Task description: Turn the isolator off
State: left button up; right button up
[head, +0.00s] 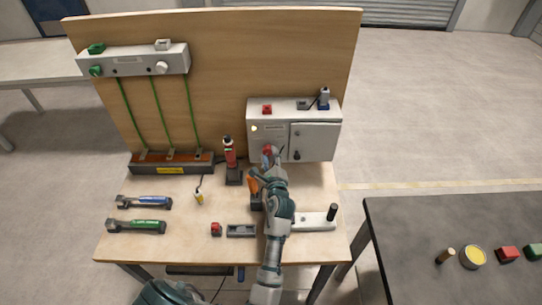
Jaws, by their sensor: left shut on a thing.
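The isolator is on the front of a grey control box (316,140) at the back right of the wooden bench. Its red handle (266,151) shows just above my gripper, at the left part of the box front. My left gripper (269,157) reaches up to it and is shut on the handle. The fingers and wrist hide much of the handle, so its exact angle cannot be told. My right gripper is not in view.
A red-topped tool (230,152) stands upright just left of my arm. Blue (148,202) and green (138,226) labelled tools lie at the left. A white block with a black knob (315,221) is at the right. A dark table (420,235) stands beyond.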

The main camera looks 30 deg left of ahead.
pick_arm(q)
jog(key=shift+a+r, duration=0.15)
jog(key=shift+r, duration=0.2)
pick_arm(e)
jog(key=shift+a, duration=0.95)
